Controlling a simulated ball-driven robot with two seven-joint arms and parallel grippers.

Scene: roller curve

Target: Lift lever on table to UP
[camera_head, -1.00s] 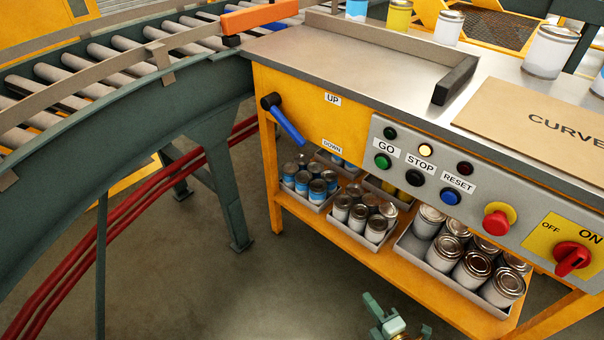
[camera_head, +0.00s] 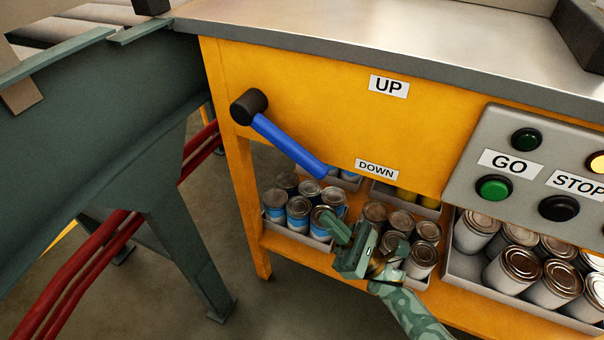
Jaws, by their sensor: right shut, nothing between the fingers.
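The lever on the yellow table front has a black pivot (camera_head: 249,106) and a blue handle (camera_head: 288,146). The handle slants down to the right, and its tip is near the DOWN label (camera_head: 376,169). The UP label (camera_head: 389,86) is above, near the table's top edge. My right gripper (camera_head: 335,228) is green and shut, with nothing in it. It is below the handle's tip and apart from it, in front of the shelf cans. My left gripper is not in view.
A grey panel with GO (camera_head: 494,188) and STOP buttons is on the right. Trays of cans (camera_head: 298,212) stand on the shelf below the lever. The green conveyor frame (camera_head: 110,120) and red pipes (camera_head: 95,265) are at the left.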

